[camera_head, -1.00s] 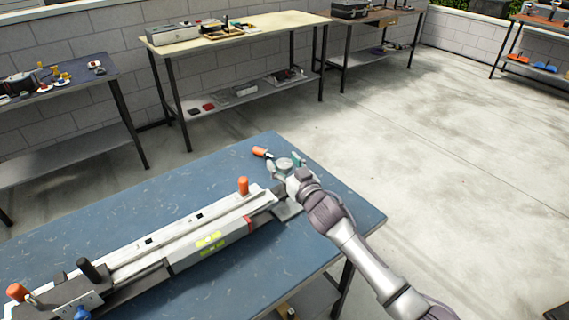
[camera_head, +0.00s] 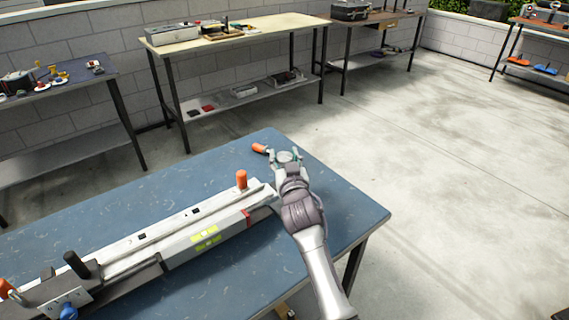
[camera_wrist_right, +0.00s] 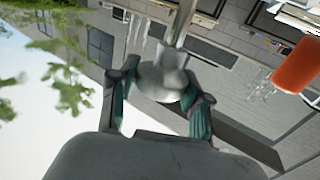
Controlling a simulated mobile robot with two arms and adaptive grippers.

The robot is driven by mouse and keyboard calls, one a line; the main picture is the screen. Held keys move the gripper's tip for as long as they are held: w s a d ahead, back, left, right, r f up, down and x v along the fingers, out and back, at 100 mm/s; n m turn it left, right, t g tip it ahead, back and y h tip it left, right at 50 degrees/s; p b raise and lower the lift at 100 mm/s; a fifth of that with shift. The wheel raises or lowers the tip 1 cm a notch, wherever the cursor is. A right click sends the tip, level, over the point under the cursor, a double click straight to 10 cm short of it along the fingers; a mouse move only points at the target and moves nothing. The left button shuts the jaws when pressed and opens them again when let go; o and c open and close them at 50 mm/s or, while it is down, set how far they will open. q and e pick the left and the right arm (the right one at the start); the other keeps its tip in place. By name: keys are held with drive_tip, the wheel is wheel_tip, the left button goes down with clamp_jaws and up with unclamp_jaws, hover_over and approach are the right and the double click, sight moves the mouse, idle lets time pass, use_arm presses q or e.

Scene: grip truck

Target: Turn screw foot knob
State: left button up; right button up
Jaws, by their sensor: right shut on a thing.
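My right gripper (camera_head: 287,158) is at the far end of the blue bench, shut on a rounded grey-metal knob (camera_head: 288,155). In the right wrist view the fingers (camera_wrist_right: 160,92) close on both sides of this knob (camera_wrist_right: 157,82), and a metal rod (camera_wrist_right: 183,22) runs up from it. An orange handle (camera_head: 259,148) lies just left of the fingers; an orange handle also shows in the right wrist view (camera_wrist_right: 299,66). My gripper and wrist partly hide the knob in the head view. My left gripper is not in view.
A long grey clamp device (camera_head: 170,245) with an upright orange handle (camera_head: 241,179) and a black knob (camera_head: 77,264) lies on the blue bench (camera_head: 130,190), left of my right arm. Other workbenches stand along the wall. The floor on the right is clear.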

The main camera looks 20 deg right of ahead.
drive_tip(key=shift+r, duration=0.1)
drive_tip(key=o, duration=1.2)
drive_tip(key=shift+s, duration=0.1)
drive_tip(key=s, duration=0.5)
drive_tip(key=s+a, duration=0.1)
drive_tip(key=s, duration=0.1)
drive_tip(key=shift+s, duration=0.15)
